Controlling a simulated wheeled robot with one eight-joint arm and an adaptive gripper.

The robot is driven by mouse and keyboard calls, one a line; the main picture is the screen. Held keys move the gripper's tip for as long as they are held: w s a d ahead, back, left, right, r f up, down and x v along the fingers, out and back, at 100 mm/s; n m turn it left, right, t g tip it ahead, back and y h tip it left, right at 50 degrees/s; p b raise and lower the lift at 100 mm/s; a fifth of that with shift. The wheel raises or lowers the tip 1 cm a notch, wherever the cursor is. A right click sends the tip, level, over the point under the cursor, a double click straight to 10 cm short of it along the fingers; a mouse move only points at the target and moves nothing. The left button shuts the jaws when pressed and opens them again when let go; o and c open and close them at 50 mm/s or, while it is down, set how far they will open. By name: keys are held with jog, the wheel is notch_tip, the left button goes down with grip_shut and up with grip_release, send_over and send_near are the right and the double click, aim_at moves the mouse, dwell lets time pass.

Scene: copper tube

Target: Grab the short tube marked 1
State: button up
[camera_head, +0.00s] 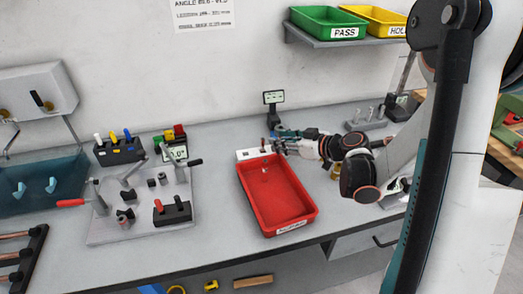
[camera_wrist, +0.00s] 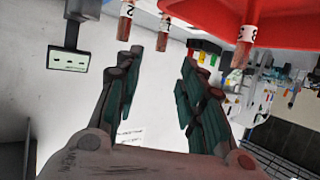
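My gripper (camera_wrist: 161,62) is open in the wrist view, its two dark green-padded fingers apart with nothing between the pads. Three short copper tubes with white labels show there, upside down. The middle tube (camera_wrist: 163,42) has a label that looks like 1, though it is hard to read; it lies just past the gap between the fingertips. The tube marked 2 (camera_wrist: 126,27) is to its left. A third tube (camera_wrist: 239,55), perhaps marked 3, is to the right. In the head view my gripper (camera_head: 284,147) is beside the white tube block (camera_head: 247,155), its fingers small.
A red tray (camera_head: 309,211) stands in front of the white block. A small display on a stand (camera_head: 273,98) is behind it, also in the wrist view (camera_wrist: 68,60). A fixture plate (camera_head: 100,232) is at left. PASS (camera_head: 318,14) and HOLD bins are on the shelf above.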

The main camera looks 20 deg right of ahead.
aim_at(262, 139)
jog(key=x, duration=0.4)
jog(key=shift+w+f+b, duration=0.1)
jog(key=shift+b, duration=0.3)
jog(key=b+x, duration=0.1)
jog(key=x, duration=0.3)
jog(key=shift+w+a+f+b, duration=0.1)
jog(key=shift+w+f+b, duration=0.05)
jog(key=shift+f+b, duration=0.25)
jog(key=shift+w+a+f, duration=0.1)
jog(key=shift+w+a, duration=0.1)
jog(key=shift+w, duration=0.15)
jog(key=shift+c, duration=0.5)
grip_shut()
